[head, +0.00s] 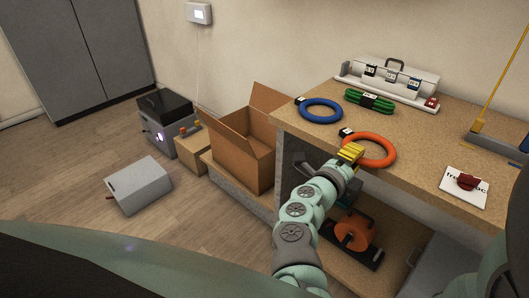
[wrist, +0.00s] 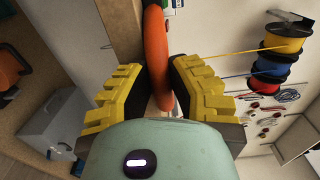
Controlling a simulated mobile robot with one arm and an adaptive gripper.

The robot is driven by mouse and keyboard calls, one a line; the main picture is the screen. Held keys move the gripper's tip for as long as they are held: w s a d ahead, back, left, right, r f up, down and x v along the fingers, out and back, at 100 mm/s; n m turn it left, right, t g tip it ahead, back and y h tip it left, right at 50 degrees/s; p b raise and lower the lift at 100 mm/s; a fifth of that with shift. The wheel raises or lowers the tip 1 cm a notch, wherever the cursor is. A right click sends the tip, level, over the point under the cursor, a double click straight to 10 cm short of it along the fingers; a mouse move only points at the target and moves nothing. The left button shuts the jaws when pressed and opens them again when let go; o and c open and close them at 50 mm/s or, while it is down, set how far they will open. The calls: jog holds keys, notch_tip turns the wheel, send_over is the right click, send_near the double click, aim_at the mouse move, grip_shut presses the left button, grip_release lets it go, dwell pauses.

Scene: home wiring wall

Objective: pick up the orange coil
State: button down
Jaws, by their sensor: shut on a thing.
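The orange coil (head: 391,148) is a ring at the front left edge of the wooden workbench (head: 430,125) in the head view. My gripper (head: 351,153) has its yellow fingers at the coil's left side. In the wrist view the coil (wrist: 155,45) runs between the two yellow fingers of my gripper (wrist: 159,75), which is shut on it. The fingers hide a small part of the ring. I cannot tell whether the coil rests on the bench top or is slightly raised.
A white card (head: 452,194) with a dark red item lies to the right. An orange reel (head: 353,232) is below. An open cardboard box (head: 233,155) stands left.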

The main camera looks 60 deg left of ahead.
dwell(0.4)
notch_tip(320, 180, up, 3)
jog(key=shift+f+p, duration=0.1)
jog(key=shift+p, duration=1.1)
jog(key=shift+f, duration=0.1)
jog(key=s+d+r+p, duration=0.1)
jog(key=s+r+p, duration=0.1)
jog(key=s, duration=0.5)
jog(key=s+d+r+p, duration=0.2)
jog(key=s+r+p, duration=0.1)
jog(key=s, duration=0.3)
jog(key=shift+s+p, duration=0.35)
jog(key=shift+p, duration=0.25)
jog(key=shift+d, duration=0.1)
